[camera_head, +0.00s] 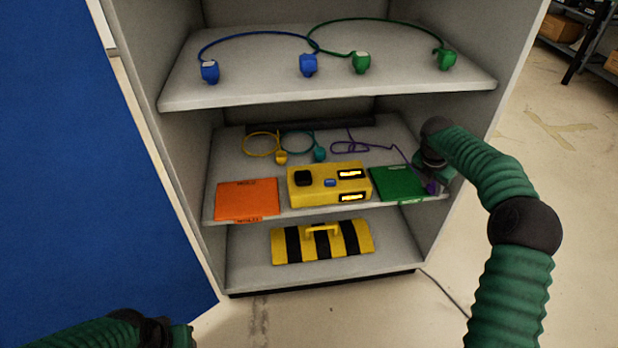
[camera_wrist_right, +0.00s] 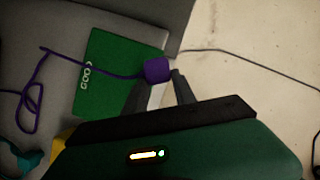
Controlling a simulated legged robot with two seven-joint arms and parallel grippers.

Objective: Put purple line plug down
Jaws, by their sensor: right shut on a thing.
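The purple line plug (camera_head: 431,187) is at the right end of the middle shelf, beside the green panel (camera_head: 398,184). My right gripper (camera_head: 429,174) is shut on it, with the fingers mostly hidden in the head view. In the right wrist view, the purple plug (camera_wrist_right: 157,69) sits at the tips of my right gripper's fingers (camera_wrist_right: 160,85), over the edge of the green panel (camera_wrist_right: 112,65) marked "GOOD". Its purple cord (camera_head: 365,142) runs left across the shelf. My left arm shows at the bottom left, but its gripper fingers do not show.
A yellow box (camera_head: 322,200) with lit displays stands mid-shelf, with an orange panel (camera_head: 247,198) left of it. Yellow (camera_head: 281,157) and teal (camera_head: 320,154) plugs lie behind. Blue and green plugs rest on the upper shelf (camera_head: 250,95). The cabinet's right wall is close to my right arm.

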